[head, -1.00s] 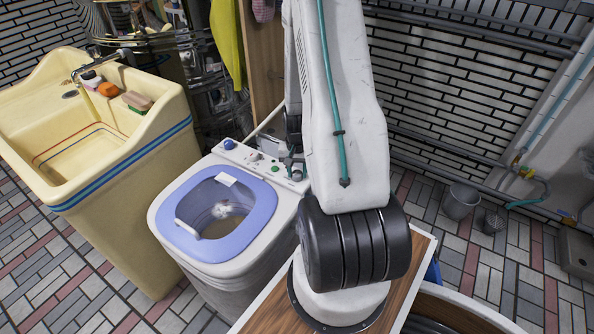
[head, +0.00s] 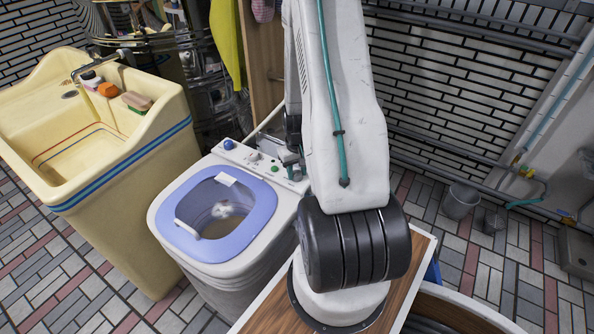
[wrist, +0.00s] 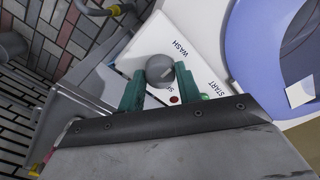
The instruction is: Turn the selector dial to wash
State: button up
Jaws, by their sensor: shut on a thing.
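The selector dial (wrist: 160,68) is a round grey knob on the white control panel (wrist: 185,25) of the washing machine. My gripper (wrist: 159,78) has its teal fingers on both sides of the dial and is shut on it. In the wrist view the WASH label (wrist: 181,47) lies just up and right of the dial. A red mark (wrist: 174,99) and partly hidden lettering lie below it. I cannot make out where the dial points. In the head view my gripper (head: 289,160) is at the panel's right end and hides the dial.
The green start button (wrist: 204,96) sits close to one finger, by the START label. The machine's blue lid (head: 258,210) is in front of the panel. A blue knob (head: 229,144) is at the panel's left end. A yellow sink (head: 120,165) stands at the left.

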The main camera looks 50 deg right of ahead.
aim_at(297, 173)
jog(key=o, duration=1)
notch_tip(297, 173, up, 8)
jog(key=shift+f, duration=0.1)
dwell(0.4)
jog(key=s+a+r+n, duration=0.2)
jog(key=s+a+r, duration=0.4)
jog(key=a+r, duration=0.9)
jog(key=s+a+r+n+t, duration=0.1)
jog(key=s+a+r+n, duration=0.2)
jog(key=a+r, duration=1.2)
jog(key=s, duration=0.3)
jog(key=shift+s+a+r+n, duration=0.2)
jog(key=shift+s+r+n, duration=0.1)
jog(key=shift+s+r, duration=0.05)
